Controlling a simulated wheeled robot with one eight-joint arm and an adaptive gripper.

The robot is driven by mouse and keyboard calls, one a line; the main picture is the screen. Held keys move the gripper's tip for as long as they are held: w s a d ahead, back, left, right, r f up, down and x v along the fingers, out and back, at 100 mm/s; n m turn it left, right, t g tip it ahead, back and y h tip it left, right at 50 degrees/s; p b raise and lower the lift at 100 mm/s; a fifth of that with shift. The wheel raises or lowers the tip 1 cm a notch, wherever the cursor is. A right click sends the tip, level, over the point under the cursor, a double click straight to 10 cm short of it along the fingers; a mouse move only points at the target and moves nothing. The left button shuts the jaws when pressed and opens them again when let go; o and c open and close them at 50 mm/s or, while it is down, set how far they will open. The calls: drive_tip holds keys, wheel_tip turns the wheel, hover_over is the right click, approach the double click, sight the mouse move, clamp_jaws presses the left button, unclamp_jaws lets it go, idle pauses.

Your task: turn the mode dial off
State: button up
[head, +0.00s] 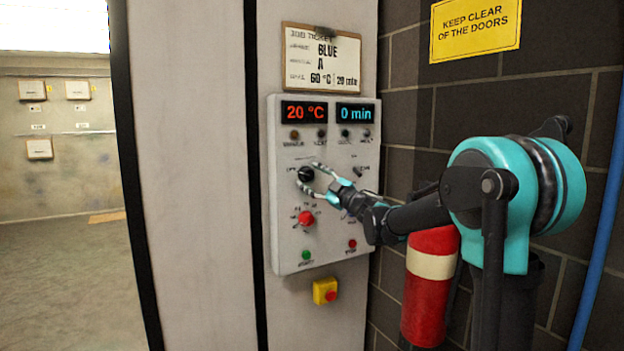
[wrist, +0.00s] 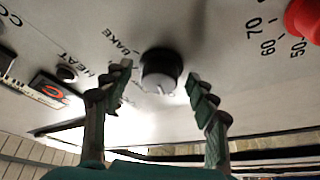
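The mode dial is a round black knob (head: 306,174) on the grey control panel (head: 284,235), with an "OFF" label on its left in the head view. In the wrist view the dial (wrist: 162,66) shows a pale mark on its lower front edge, and "BAKE" is printed to its left. My gripper (head: 310,177) reaches the panel from the right. In the wrist view my gripper (wrist: 160,73) has one finger on each side of the dial. The fingers are apart, with a small gap visible at each side. The dial's exact setting is hard to read.
A red dial (head: 306,218) sits just below, with green (head: 306,255) and red (head: 352,244) buttons further down. The displays (head: 330,111) read 20 °C and 0 min. A small switch (head: 358,172) is at right. A fire extinguisher (head: 430,290) stands under my arm.

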drive_tip(key=v, duration=1.2)
